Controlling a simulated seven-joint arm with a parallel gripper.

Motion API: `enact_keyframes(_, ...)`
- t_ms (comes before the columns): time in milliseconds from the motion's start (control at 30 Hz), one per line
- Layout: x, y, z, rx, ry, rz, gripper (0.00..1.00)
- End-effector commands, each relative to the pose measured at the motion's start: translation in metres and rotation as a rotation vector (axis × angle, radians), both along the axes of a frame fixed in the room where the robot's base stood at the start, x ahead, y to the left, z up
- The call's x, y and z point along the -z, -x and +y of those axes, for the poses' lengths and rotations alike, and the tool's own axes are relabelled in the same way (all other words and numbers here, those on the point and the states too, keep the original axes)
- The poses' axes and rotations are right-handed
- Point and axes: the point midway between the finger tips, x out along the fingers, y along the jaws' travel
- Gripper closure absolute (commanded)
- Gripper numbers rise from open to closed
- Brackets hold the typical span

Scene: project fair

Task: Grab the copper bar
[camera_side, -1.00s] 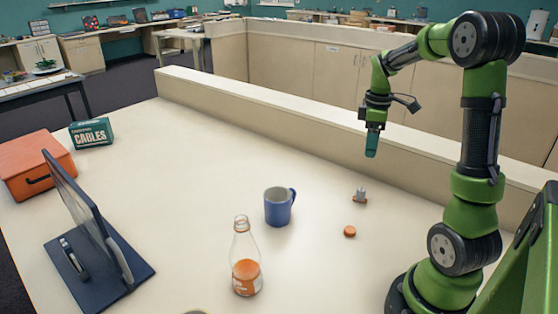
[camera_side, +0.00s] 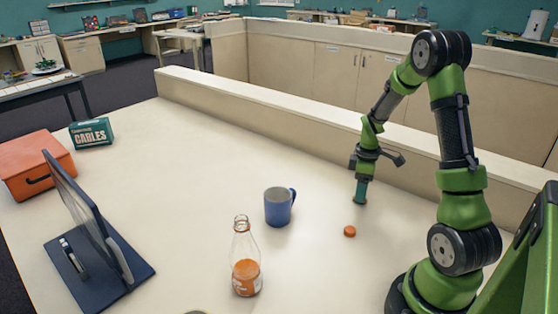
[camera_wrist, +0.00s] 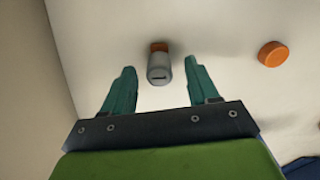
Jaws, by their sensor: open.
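A small copper-brown piece (camera_wrist: 159,46), which looks like the copper bar, shows in the wrist view. A grey rounded piece (camera_wrist: 158,72) with a dark slot adjoins it and hides part of it; I cannot tell whether they are joined. My gripper (camera_wrist: 161,67) is open, with one teal finger on each side of the grey piece and visible gaps to both. The copper piece is just beyond, around fingertip level in the picture. In the side view my gripper (camera_side: 360,197) points down low over the table and hides both pieces.
An orange round cap (camera_side: 350,231) lies close by, also in the wrist view (camera_wrist: 272,54). A blue mug (camera_side: 278,207) and a bottle with orange contents (camera_side: 246,263) stand further left. A low ledge (camera_side: 300,128) runs behind my gripper.

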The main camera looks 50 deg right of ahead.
Motion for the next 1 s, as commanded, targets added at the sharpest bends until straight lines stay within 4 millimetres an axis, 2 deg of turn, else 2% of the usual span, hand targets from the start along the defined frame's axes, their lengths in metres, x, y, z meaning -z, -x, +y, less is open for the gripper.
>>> enact_keyframes(100,0.0106,0.0003,0.0002,0.002,-0.001,0.000,0.41)
enact_keyframes(367,0.0117,0.0001,-0.0002,0.002,0.000,-0.001,0.42)
enact_keyframes(733,0.0113,0.0001,-0.0003,0.002,0.001,-0.001,0.99)
enact_keyframes(1000,0.0106,-0.0001,-0.0004,0.002,0.001,-0.001,1.00)
